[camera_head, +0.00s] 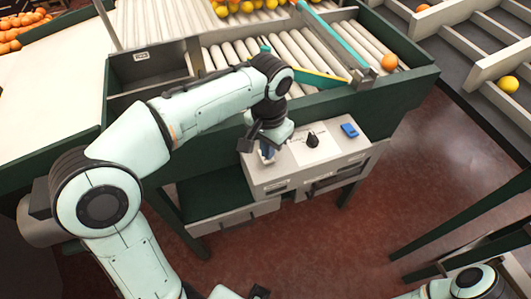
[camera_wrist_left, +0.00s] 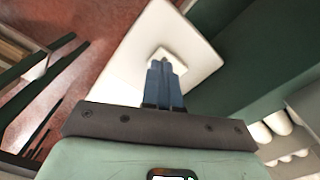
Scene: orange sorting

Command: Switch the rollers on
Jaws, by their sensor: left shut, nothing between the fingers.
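A pale control box (camera_head: 325,150) is fixed to the front of the dark green roller table. On its top are a black knob (camera_head: 312,140) and a blue part (camera_head: 350,130) to the knob's right. My left gripper (camera_head: 267,154) is at the box's left end, left of the knob, pointing down. In the left wrist view its blue-grey fingers (camera_wrist_left: 165,72) are together and empty. Their tips are over a small raised white square (camera_wrist_left: 168,58) on a pale plate (camera_wrist_left: 128,75); I cannot tell whether they touch it. My right gripper's fingers do not show.
One orange (camera_head: 389,62) rests at the right end. Sorting lanes (camera_head: 470,45) stand at the right.

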